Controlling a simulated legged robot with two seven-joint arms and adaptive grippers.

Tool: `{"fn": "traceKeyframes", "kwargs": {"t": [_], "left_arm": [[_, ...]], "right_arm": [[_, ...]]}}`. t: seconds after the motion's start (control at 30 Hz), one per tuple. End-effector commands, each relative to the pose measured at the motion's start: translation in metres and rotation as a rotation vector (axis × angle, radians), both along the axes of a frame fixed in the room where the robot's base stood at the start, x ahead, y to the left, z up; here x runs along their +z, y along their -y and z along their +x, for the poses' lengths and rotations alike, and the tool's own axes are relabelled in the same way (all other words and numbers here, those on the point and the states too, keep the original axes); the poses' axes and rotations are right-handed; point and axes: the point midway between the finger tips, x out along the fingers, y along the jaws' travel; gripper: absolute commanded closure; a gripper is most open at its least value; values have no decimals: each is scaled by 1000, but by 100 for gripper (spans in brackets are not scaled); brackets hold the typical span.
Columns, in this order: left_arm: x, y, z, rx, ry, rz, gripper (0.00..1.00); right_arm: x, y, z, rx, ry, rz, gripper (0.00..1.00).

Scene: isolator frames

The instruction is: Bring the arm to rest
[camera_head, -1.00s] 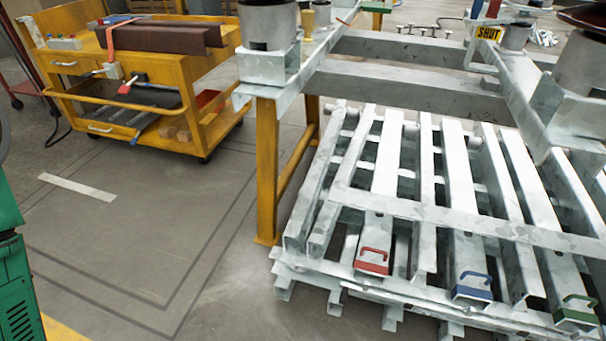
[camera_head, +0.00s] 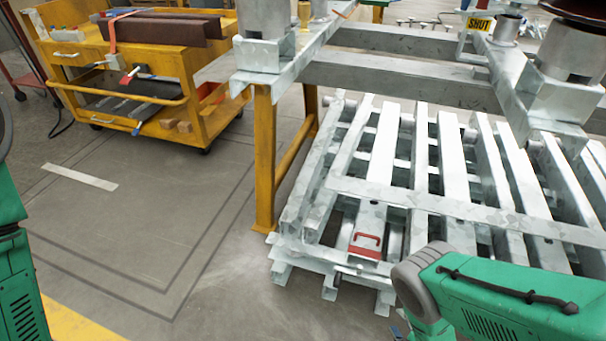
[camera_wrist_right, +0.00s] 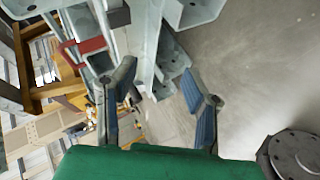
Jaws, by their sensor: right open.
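My right arm (camera_head: 490,300), green with a grey joint, reaches into the lower right of the head view, in front of the rack of metal beams. My right gripper (camera_wrist_right: 156,76) shows clearly in the wrist view. Its two blue-grey fingers are spread apart with nothing between them. Beams and bare floor show past the fingertips. In the head view the fingers are mostly below the picture edge. A green part of my left arm stands at the left edge; the left gripper is not seen.
A beam rack (camera_head: 430,205) carries a red handle (camera_head: 366,243), also in the wrist view (camera_wrist_right: 84,48), left of the fingers. A metal frame (camera_head: 410,82) on yellow legs stands above the rack. A yellow cart (camera_head: 190,88) stands back left. The floor (camera_head: 165,215) between is clear.

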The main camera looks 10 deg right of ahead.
Motion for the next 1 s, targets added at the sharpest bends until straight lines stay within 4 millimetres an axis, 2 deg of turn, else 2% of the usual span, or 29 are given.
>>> {"fn": "traceKeyframes", "kwargs": {"t": [0.03,0.1,0.23,0.5,0.77,0.8,1.0], "left_arm": [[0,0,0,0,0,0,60],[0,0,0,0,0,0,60],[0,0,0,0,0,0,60],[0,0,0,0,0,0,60],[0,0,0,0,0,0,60],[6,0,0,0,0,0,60],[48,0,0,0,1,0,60]], "right_arm": [[12,5,10,-70,-64,48,60],[27,7,11,-185,-173,140,60],[65,0,-4,-408,-370,309,60],[150,-38,-64,-767,-677,538,60],[223,-66,-123,-991,-873,625,60],[233,-68,-128,-1011,-887,629,60],[271,-66,-127,-1004,-882,626,60]]}}
